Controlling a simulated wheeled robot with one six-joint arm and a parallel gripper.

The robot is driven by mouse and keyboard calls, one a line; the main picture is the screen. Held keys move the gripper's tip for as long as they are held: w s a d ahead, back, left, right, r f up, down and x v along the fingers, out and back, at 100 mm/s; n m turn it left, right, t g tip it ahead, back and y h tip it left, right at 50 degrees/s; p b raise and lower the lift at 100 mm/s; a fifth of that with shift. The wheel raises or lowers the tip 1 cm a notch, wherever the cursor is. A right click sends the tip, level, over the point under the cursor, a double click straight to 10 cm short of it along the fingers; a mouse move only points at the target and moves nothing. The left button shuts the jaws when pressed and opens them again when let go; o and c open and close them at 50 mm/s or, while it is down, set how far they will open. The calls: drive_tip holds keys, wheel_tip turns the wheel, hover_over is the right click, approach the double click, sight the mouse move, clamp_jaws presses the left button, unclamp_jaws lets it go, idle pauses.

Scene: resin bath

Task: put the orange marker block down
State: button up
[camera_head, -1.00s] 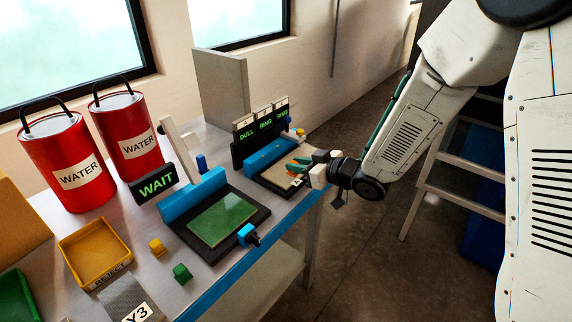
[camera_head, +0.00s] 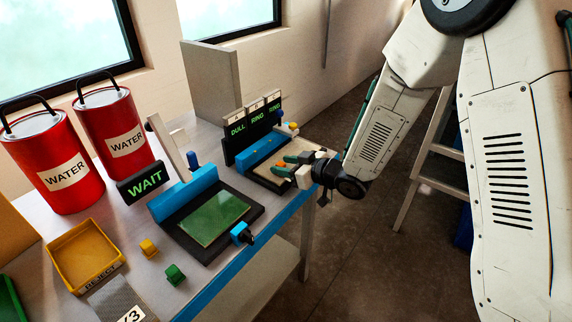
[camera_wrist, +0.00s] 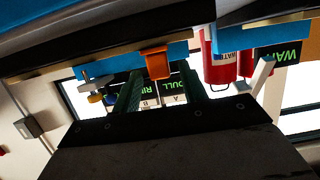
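The orange marker block (camera_wrist: 158,64) shows in the wrist view between the two green fingers of my gripper (camera_wrist: 160,76), with a narrow gap on each side. My gripper is open around it. In that view, which is upside down, the block meets the edge of a light surface. In the head view my gripper (camera_head: 292,166) is low over the tan-topped far station (camera_head: 262,168), and a bit of orange shows at the fingers. The block's exact contact with the surface is hard to see.
Near my gripper stand the DULL and RING signs (camera_head: 253,130). A green plate (camera_head: 214,218) lies in the nearer station beside the WAIT sign (camera_head: 146,184). Red WATER buckets (camera_head: 112,125), a yellow REJECT tray (camera_head: 112,262) and small yellow and green blocks (camera_head: 174,275) are at left.

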drive_tip(key=shift+r, duration=0.25)
drive_tip(key=s+d+r+m+h, duration=0.2)
drive_tip(key=s+d+r+h, duration=0.15)
drive_tip(key=d, duration=0.55)
drive_tip(key=s+d+r+m+h, duration=0.25)
drive_tip(key=d+r+h, duration=0.25)
drive_tip(key=d, duration=0.3)
drive_tip(key=s+d+r+m+h, duration=0.2)
drive_tip(key=s+d+r+h, duration=0.25)
drive_tip(key=d, duration=0.45)
drive_tip(key=s+r+m+g, duration=0.2)
drive_tip(key=s+r+g, duration=0.1)
drive_tip(key=s, duration=0.9)
drive_tip(key=s+r+m+g+y, duration=0.1)
drive_tip(key=s+r+m+g, duration=0.1)
drive_tip(key=s, duration=1)
drive_tip(key=r+g, duration=0.1)
drive_tip(key=g, duration=0.1)
drive_tip(key=shift+s+a+g, duration=0.3)
